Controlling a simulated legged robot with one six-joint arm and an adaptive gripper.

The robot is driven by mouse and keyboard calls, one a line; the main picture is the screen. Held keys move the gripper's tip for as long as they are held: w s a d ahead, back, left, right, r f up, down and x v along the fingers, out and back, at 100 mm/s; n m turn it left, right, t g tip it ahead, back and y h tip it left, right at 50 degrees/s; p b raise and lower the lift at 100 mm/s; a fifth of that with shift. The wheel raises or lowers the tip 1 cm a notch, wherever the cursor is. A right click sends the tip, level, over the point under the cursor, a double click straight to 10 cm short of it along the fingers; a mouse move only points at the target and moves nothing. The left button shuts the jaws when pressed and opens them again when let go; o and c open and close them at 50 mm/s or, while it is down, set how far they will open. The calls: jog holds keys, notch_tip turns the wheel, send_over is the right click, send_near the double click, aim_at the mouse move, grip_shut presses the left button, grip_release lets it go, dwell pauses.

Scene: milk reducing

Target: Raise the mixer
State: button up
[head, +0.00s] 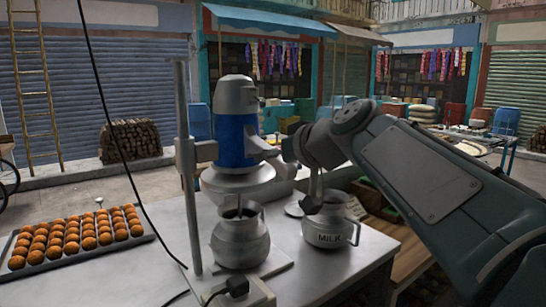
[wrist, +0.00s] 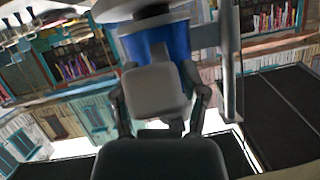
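The mixer (head: 236,135) has a blue and grey head and is mounted on a grey upright post (head: 185,165). My gripper (head: 290,152) is at the mixer's right side, close to a grey part protruding from the head. In the wrist view, the mixer's blue body (wrist: 158,42) is directly ahead. My finger links stand on both sides of a grey block (wrist: 155,90), which hides the fingertips. Contact and grip are unclear.
A metal jug marked MILK (head: 331,226) stands right of the pot, below my wrist. A tray of round orange-brown sweets (head: 75,237) is at the left. A black cable (head: 115,150) hangs across the left side. The bare table (head: 325,268) shows at the front right.

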grip_shut()
jog(key=shift+r, duration=3.95)
jog(key=o, duration=0.6)
grip_release()
jog(key=shift+a, duration=0.15)
jog(key=shift+c, duration=0.2)
jog(key=v, duration=1.2)
jog(key=shift+f, duration=0.15)
jog(key=s+d+f+m+g+h, duration=0.1)
jog(key=s+f, duration=0.4)
jog(key=f, duration=0.8)
jog(key=s+d+f+m+g+h, duration=0.2)
jog(key=s+d+f+h, duration=0.2)
jog(key=f, duration=1)
jog(key=s+d+f+m+g+h, duration=0.1)
jog(key=s+d+f+m+h, duration=0.1)
jog(key=s+f, duration=0.6)
notch_tip(320, 180, down, 6)
jog(key=shift+d+r+m+g+h, duration=0.2)
jog(key=shift+m+g+h, duration=0.15)
jog(key=shift+h, duration=0.55)
